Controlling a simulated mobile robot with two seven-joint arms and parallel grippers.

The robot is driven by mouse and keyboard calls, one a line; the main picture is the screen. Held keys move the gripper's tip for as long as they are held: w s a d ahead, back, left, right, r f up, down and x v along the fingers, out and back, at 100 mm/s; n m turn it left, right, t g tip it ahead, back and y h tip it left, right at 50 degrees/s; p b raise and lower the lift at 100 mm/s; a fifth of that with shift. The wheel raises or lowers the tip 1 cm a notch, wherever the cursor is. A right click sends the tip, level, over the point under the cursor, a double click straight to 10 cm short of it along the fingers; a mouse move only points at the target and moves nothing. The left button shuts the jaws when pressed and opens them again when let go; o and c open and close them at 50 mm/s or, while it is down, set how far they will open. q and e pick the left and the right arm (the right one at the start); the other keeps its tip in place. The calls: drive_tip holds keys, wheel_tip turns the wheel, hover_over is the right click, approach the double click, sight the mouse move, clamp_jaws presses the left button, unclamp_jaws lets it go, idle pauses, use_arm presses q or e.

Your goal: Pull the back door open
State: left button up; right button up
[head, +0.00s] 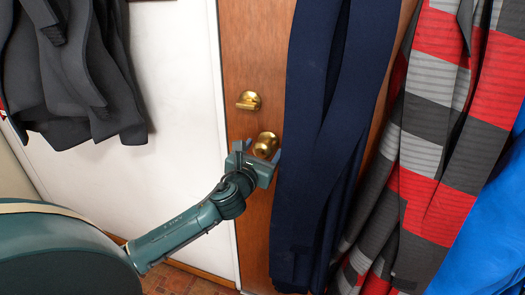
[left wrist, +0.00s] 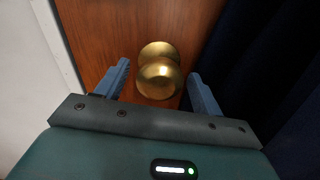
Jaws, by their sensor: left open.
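The back door (head: 250,60) is brown wood and looks closed against its white frame. A round brass knob (head: 266,145) sits on its left side, with a brass lock fitting (head: 249,100) above it. My left gripper (head: 258,155) is at the knob. In the left wrist view, my left gripper (left wrist: 158,88) is open, with one blue finger on each side of the knob (left wrist: 158,78). Small gaps show between fingers and knob, so it is not gripped. My right gripper is in neither view.
A long navy garment (head: 325,130) hangs over the door just right of the knob. A red and grey striped cloth (head: 430,140) and a blue cloth (head: 490,230) hang further right. Dark garments (head: 80,75) hang on the white wall (head: 180,110) at left.

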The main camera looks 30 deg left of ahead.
use_arm(q)
drive_tip(key=shift+w, duration=0.35)
drive_tip(key=shift+c, duration=0.6)
drive_tip(key=c, duration=1.3)
drive_tip(key=shift+o, duration=0.2)
drive_tip(key=shift+s, duration=0.1)
